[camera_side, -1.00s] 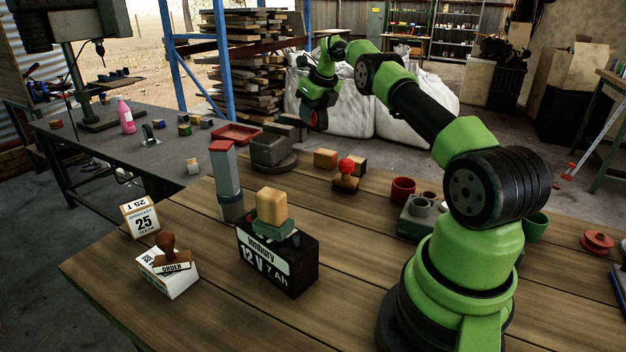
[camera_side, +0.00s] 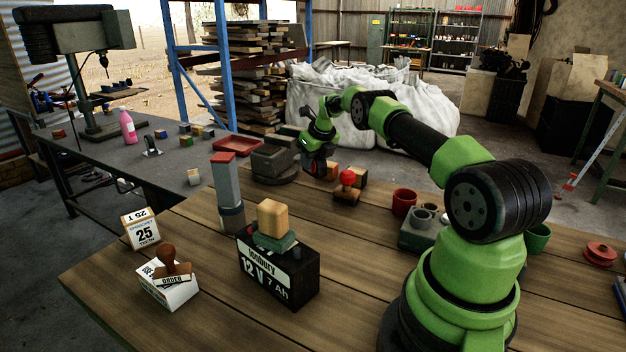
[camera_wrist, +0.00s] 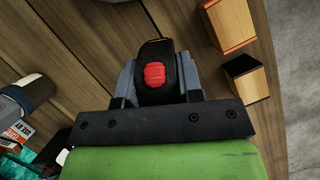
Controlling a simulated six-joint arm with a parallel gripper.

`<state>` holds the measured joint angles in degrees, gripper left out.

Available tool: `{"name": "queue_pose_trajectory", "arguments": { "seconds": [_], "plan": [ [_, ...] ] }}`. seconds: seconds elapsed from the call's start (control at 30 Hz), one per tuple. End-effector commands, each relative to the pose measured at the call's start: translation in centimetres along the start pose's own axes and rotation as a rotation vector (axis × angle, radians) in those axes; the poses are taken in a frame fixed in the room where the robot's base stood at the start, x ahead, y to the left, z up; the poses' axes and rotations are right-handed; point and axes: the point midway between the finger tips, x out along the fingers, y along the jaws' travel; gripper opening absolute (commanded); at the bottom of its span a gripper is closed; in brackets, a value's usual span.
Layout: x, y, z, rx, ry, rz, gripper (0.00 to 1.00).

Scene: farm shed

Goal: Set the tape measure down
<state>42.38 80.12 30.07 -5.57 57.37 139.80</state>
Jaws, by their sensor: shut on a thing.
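The tape measure (camera_wrist: 154,74) is a rounded black body with a red button, held between the grey fingers of my gripper (camera_wrist: 158,86) in the wrist view. My gripper (camera_side: 318,163) is shut on it. In the side view they are low over the far part of the wooden table (camera_side: 215,275), just behind an orange-topped wooden block (camera_side: 333,171). Little of the tape measure can be made out there. I cannot tell whether it touches the tabletop.
Two wooden blocks (camera_wrist: 230,24) lie right of the tape measure in the wrist view, near the table edge. A red-knobbed stamp (camera_side: 347,184) stands in front of my gripper and a dark grey vise (camera_side: 275,165) to its left. Bare planks lie ahead in the wrist view.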

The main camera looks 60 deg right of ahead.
Motion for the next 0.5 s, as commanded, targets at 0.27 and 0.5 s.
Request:
{"name": "queue_pose_trajectory", "arguments": {
  "seconds": [0.27,0.5],
  "plan": [
    [3.1,0.0,-1.2,0.001,-0.003,-0.001,0.00],
    [4.7,0.0,-1.9,0.001,-0.003,-0.001,0.00]
  ]
}}
